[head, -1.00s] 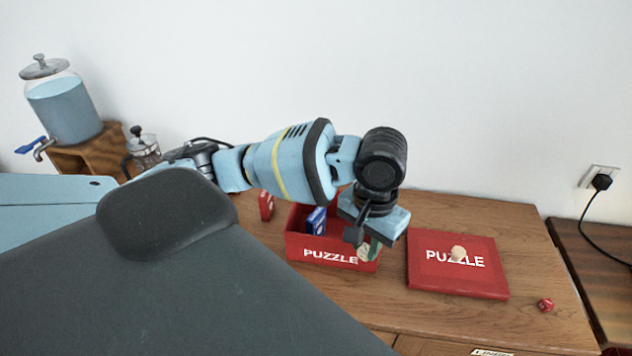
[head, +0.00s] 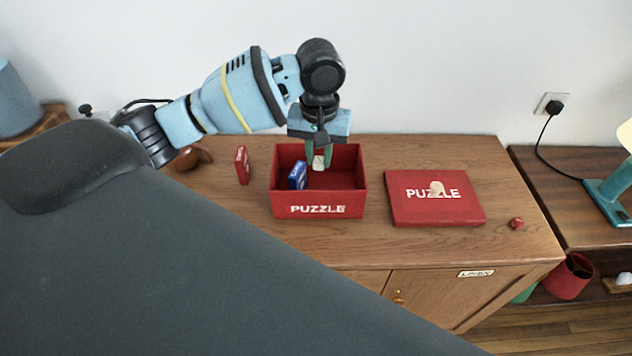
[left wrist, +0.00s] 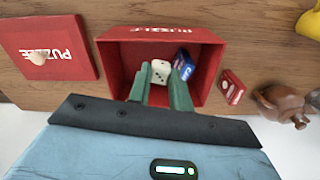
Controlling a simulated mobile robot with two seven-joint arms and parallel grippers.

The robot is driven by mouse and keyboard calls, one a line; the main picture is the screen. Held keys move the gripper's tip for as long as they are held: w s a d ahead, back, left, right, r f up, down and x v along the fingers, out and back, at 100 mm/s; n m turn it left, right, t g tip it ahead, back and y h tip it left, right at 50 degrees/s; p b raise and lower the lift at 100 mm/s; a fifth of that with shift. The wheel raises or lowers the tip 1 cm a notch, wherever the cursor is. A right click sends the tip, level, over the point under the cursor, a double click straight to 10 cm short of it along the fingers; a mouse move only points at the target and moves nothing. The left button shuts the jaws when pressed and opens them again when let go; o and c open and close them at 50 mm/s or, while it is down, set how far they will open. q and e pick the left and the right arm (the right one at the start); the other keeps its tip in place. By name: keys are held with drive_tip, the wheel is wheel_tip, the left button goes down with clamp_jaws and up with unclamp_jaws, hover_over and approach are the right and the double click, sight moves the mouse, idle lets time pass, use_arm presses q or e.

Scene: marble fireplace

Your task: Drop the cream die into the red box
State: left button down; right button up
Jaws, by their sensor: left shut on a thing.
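The cream die (head: 318,163) with dark pips is between the fingertips of my left gripper (head: 319,158), which is shut on it. It also shows in the left wrist view (left wrist: 160,71). The open red box (head: 318,211), marked PUZZLE, stands on the wooden cabinet. My left gripper points down over the box opening, with the die above the box's inside. A blue card box (head: 298,176) leans inside the red box at the left; it shows beside the die in the left wrist view. My right gripper is not in view.
The red PUZZLE lid (head: 420,208) lies right of the box with a small pale object (head: 437,188) on it. A red die (head: 517,224) lies near the right edge. A red card box (head: 242,165) stands left of the box.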

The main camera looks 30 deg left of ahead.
use_arm(q)
drive_tip(key=w+a+f+n, duration=0.2)
drive_tip(key=w+a+f, duration=0.1)
drive_tip(key=f, duration=0.2)
drive_tip(key=shift+a+f, duration=0.3)
idle(0.5)
drive_tip(key=shift+w, duration=0.1)
drive_tip(key=c, duration=1.2)
unclamp_jaws()
wheel_tip(320, 180, up, 8)
drive_tip(key=shift+f, duration=0.1)
